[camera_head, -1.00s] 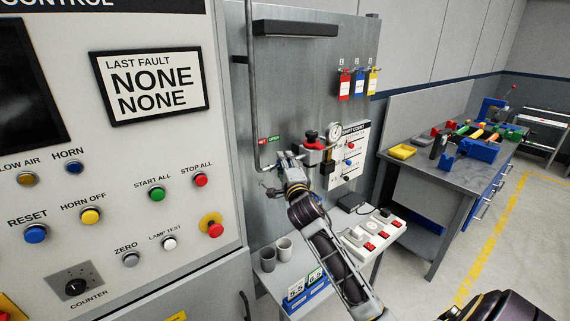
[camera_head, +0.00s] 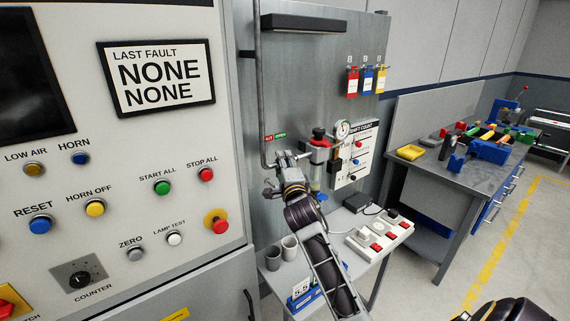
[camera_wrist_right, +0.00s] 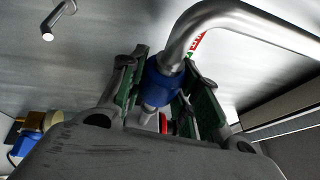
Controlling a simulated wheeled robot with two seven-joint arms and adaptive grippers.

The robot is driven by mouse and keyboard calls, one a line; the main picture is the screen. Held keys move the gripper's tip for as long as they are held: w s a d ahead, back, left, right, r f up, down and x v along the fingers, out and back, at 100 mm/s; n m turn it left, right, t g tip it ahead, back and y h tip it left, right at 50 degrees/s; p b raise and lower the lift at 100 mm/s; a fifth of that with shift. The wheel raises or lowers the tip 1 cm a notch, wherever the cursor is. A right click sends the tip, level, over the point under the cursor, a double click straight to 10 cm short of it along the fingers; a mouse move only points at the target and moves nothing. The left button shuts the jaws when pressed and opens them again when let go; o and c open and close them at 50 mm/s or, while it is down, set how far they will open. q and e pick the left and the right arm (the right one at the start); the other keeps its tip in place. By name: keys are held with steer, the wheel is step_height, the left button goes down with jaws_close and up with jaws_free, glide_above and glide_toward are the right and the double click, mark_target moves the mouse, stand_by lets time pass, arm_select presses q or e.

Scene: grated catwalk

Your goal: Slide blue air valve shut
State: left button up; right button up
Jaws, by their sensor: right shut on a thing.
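The blue air valve (camera_wrist_right: 160,85) is a blue sleeve on a metal pipe fitting, seen in the right wrist view. My right gripper (camera_wrist_right: 163,88) is shut on it, with a green-padded finger at each side. In the head view my right gripper (camera_head: 285,164) is at the lower bend of the grey pipe (camera_head: 259,100), in front of the metal panel. It hides the blue sleeve there. A red and green label (camera_head: 275,137) is just above it; part of it also shows behind the pipe bend in the wrist view (camera_wrist_right: 196,43). My left gripper is not in view.
A regulator with a red body (camera_head: 320,143) and a gauge (camera_head: 343,129) are close right of the gripper. The control cabinet (camera_head: 120,200) stands at the left. Below is a small table with cups (camera_head: 289,246) and a switch box (camera_head: 380,237). A workbench (camera_head: 455,175) stands at the right.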

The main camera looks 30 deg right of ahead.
steer(key=o, duration=0.8)
steer(key=shift+a+f, duration=0.2)
steer(key=shift+o, duration=1.3)
steer(key=shift+a+r, duration=0.1)
steer(key=shift+r, duration=0.05)
steer(key=v, duration=1.2)
